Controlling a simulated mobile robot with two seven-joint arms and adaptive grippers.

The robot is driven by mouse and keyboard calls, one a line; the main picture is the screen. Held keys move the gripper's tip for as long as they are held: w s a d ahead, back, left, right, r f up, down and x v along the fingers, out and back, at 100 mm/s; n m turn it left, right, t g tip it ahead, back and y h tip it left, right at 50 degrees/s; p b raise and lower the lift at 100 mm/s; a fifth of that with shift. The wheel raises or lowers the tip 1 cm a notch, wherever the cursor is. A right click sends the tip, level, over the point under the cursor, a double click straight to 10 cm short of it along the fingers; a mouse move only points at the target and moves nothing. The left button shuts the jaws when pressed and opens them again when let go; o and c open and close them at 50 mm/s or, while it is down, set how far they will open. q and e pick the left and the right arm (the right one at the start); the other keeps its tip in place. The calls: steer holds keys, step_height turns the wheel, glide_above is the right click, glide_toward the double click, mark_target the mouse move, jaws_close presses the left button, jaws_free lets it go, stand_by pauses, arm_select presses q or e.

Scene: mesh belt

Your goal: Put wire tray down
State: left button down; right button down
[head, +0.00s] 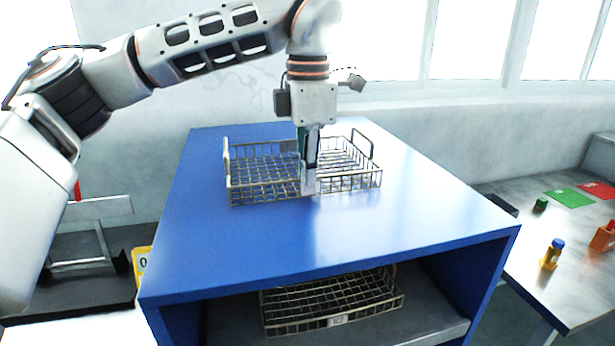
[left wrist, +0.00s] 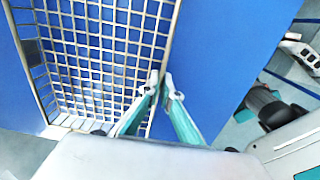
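The wire tray (head: 345,185), an open metal mesh basket with a raised handle at each end, is level at the top of the blue cabinet (head: 225,248). It looks to be at the surface, but any small gap below it is hard to tell. My left gripper (head: 309,188) points down at the tray's near long side. In the left wrist view, the gripper's teal fingers (left wrist: 162,88) come together on either side of the tray's rim (left wrist: 171,40), shut on it. My right gripper is not in view.
A second wire tray (head: 335,322) with a label sits on the shelf below. Blue top is free in front and to the right. A side table (head: 555,285) at right holds small coloured parts and green and red mats. A wall and windows stand behind.

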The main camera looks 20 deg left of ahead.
arm_select(q)
steer(key=c, duration=2.3)
jaws_free()
steer(key=shift+f, duration=0.1)
step_height(320, 180, up, 12)
steer(key=shift+s+d+r, duration=0.1)
steer(key=shift+s+r, duration=0.05)
steer(key=shift+r, duration=0.05)
